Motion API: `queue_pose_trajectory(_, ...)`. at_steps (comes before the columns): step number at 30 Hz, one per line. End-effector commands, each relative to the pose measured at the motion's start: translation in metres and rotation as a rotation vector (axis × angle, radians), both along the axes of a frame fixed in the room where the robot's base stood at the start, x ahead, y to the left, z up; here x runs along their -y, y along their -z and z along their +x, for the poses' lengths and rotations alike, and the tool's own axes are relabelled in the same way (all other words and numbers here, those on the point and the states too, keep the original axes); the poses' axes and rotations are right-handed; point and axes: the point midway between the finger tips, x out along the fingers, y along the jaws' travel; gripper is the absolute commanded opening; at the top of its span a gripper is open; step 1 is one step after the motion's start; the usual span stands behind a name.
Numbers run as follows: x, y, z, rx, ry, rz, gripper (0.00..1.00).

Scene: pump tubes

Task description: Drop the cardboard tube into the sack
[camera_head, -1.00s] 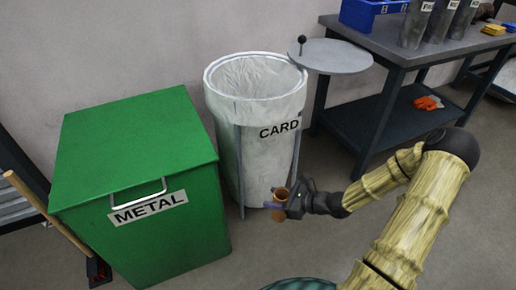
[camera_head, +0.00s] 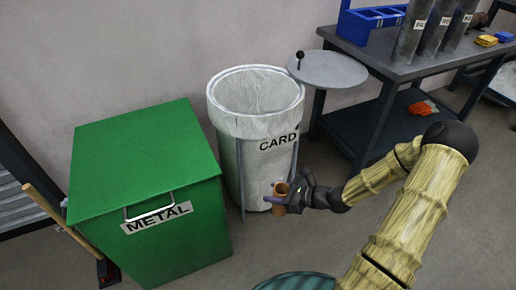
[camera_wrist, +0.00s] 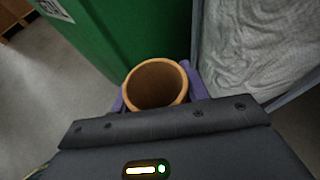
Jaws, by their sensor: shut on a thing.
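The cardboard tube (camera_head: 280,199) is a short brown open cylinder, held roughly upright. My gripper (camera_head: 284,200) is shut on it, and the tube's open end (camera_wrist: 156,85) shows between the purple fingers in the wrist view. The sack (camera_head: 262,132) is a white liner marked CARD in a stand with grey legs. Its round mouth is open at the top. My gripper and the tube are in front of the sack's lower part, below the rim. The sack's side also shows at the right of the wrist view (camera_wrist: 250,45).
A green bin (camera_head: 145,165) marked METAL, lid shut, stands left of the sack. The sack's round grey lid (camera_head: 328,70) with a black knob is swung aside to the right. A dark workbench (camera_head: 400,62) holds grey tubes and a blue box. Open floor lies in front.

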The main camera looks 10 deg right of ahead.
Motion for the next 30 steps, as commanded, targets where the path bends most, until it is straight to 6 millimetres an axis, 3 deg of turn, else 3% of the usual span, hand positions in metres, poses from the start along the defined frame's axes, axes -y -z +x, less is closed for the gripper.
queue_pose_trajectory(1,0.000,-0.018,0.000,0.000,0.000,0.000,0.23)
queue_pose_trajectory(15,0.000,-0.091,0.000,-0.001,0.000,-0.001,0.23)
queue_pose_trajectory(30,0.000,-0.095,0.000,0.000,0.000,0.000,0.23)
